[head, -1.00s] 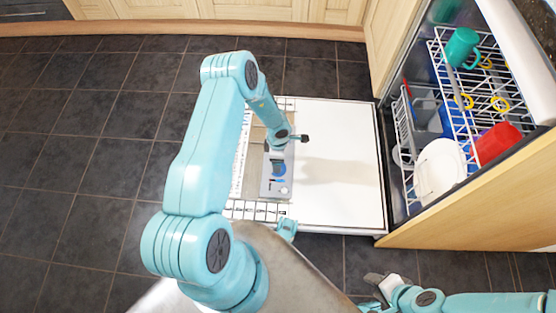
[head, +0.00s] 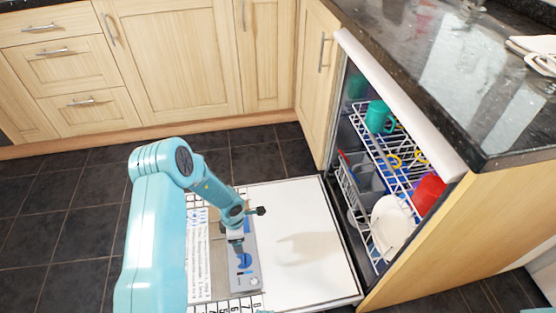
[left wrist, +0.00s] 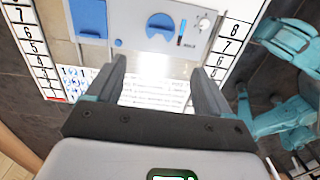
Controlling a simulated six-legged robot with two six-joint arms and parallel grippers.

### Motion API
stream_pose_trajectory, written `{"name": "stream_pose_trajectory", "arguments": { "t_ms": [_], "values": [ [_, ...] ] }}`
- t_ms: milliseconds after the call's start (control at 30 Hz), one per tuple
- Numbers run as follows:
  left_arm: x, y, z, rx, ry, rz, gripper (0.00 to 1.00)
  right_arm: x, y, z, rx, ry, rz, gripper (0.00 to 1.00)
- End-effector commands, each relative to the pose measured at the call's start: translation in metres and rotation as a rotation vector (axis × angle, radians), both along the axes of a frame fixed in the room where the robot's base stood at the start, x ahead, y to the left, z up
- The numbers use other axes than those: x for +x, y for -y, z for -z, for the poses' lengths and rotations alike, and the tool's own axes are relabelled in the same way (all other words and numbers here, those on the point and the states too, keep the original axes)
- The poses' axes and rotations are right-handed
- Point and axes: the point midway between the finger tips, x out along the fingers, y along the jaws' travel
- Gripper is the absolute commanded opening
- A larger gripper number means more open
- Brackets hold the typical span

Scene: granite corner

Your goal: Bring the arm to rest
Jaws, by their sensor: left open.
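My left arm (head: 158,235) comes in from the left of the head view and reaches over the opened dishwasher door, with its wrist (head: 232,214) low above the door's left part. In the left wrist view my left gripper (left wrist: 158,86) is open, its two dark fingers apart with nothing between them. Beyond the fingers is a grey panel with a blue dial (left wrist: 160,26). The fingertips are hard to make out in the head view. My right gripper is out of the head view; teal parts of my body show at the right of the left wrist view.
The dishwasher door (head: 300,240) lies lowered over dark floor tiles. Its rack (head: 370,150) holds a green mug (head: 378,116), a white plate (head: 392,222) and a red item (head: 428,192). Black worktop (head: 440,70) overhangs at right. Wooden cabinets (head: 170,60) line the back. Floor at left is clear.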

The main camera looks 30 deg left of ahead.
Motion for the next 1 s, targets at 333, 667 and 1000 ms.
{"name": "stream_pose_trajectory", "arguments": {
  "t_ms": [333, 667, 1000],
  "values": [
    [0.008, 0.055, -0.014, -0.003, 0.003, 0.22, 0.81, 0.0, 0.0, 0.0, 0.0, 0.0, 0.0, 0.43],
    [-0.042, 0.131, -0.023, 0.044, 0.025, 1.085, 0.81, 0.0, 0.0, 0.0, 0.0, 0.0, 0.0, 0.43],
    [-0.104, 0.203, -0.039, -0.051, 0.202, 1.798, 0.81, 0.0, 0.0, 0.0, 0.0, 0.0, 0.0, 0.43]
  ]
}}
